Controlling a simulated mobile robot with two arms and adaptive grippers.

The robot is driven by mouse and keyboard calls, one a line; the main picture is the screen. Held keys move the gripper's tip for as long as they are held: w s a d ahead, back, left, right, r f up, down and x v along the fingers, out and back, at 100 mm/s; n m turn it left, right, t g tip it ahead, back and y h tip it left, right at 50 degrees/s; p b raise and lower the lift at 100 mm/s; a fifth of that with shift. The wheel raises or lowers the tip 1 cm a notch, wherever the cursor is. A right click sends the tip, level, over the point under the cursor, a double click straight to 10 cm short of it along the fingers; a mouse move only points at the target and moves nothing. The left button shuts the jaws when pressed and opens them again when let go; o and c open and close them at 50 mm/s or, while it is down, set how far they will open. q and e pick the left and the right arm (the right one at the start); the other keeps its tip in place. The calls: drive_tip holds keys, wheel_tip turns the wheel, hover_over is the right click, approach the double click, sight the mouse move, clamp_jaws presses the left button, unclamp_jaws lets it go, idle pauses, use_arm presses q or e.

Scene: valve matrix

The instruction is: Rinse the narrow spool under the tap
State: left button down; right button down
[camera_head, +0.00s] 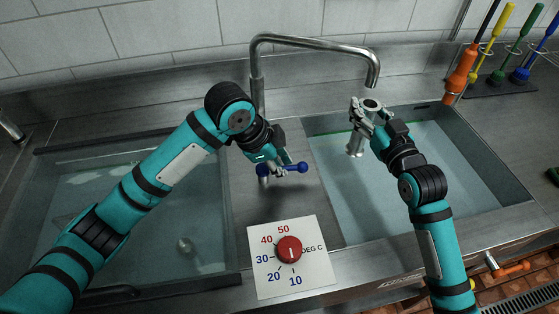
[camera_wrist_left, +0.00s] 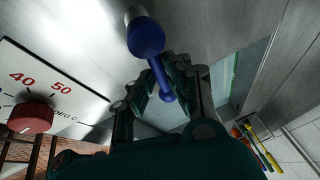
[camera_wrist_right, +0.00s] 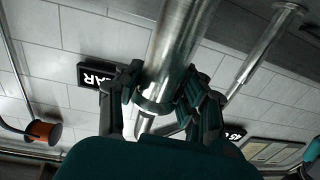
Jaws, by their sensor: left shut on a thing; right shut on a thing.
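The metal spool (camera_head: 355,147) is a grey tube with a flange, held tilted over the right basin. My right gripper (camera_head: 365,115) is shut on it, just below the open end of the tap spout (camera_head: 373,78). My left gripper (camera_head: 277,168) is shut on the blue tap lever (camera_head: 295,169), beside the tap's base. The lever (camera_wrist_left: 160,65) lies between the fingers in the left wrist view. No water stream is discernible at the spout.
A red temperature knob (camera_head: 289,249) on a white plate sits at the front, between the left basin (camera_head: 235,225) and the right basin (camera_head: 470,125). A small round object (camera_head: 184,245) lies in the left basin. An orange-handled tool (camera_head: 461,73) and coloured brushes stand at the back right.

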use_arm(q)
drive_tip(key=shift+s+m+g, duration=0.3)
drive_tip(key=shift+m+g, duration=0.1)
drive_tip(key=shift+m, duration=0.7)
drive_tip(key=shift+r, duration=0.1)
drive_tip(key=c, duration=1.3)
unclamp_jaws()
drive_tip(key=shift+c, duration=0.2)
drive_tip(key=v, duration=1.2)
drive_tip(key=shift+a, duration=0.25)
